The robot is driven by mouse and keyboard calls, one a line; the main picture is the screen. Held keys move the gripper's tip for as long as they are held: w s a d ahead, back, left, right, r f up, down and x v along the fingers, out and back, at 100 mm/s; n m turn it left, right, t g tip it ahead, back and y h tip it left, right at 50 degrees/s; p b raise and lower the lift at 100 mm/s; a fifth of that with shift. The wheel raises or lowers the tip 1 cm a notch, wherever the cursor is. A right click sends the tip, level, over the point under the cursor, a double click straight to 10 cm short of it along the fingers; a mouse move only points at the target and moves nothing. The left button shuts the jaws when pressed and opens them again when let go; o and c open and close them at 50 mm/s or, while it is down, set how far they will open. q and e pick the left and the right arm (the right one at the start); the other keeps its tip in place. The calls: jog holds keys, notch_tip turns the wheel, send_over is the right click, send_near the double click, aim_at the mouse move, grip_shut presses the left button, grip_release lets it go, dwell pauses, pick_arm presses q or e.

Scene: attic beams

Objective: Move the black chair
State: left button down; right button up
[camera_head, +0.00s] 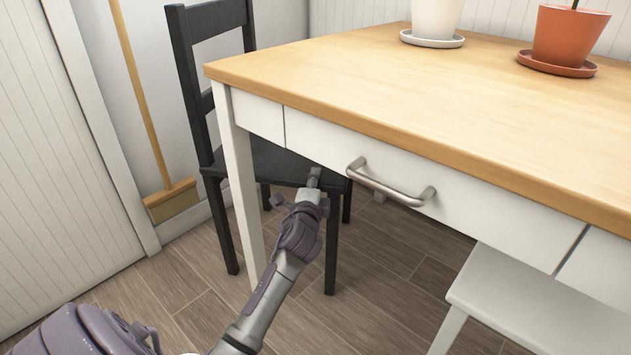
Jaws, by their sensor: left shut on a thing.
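The black chair (262,160) stands upright on the wooden floor at the left end of the table, with part of its seat hidden behind the table's leg and drawer front. Its back (190,85) rises to the left of the table corner. My left gripper (314,178) reaches up from the bottom of the view and is shut on the front edge of the chair's seat. The fingertips are small in the picture and partly blend with the dark seat. My right gripper is not in the view.
A table with a wooden top (450,95) and a metal drawer handle (390,183) fills the right side. A white pot (436,18) and a terracotta pot (568,35) stand on it. A white seat (540,300) is at lower right. A broom (170,199) leans in the left corner.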

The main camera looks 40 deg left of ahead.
pick_arm(q)
jog(key=c, duration=0.9)
grip_release()
jog(key=shift+o, duration=0.2)
jog(key=shift+a, duration=0.1)
jog(key=shift+s, duration=0.2)
jog(key=v, duration=1.2)
jog(key=shift+w, duration=0.1)
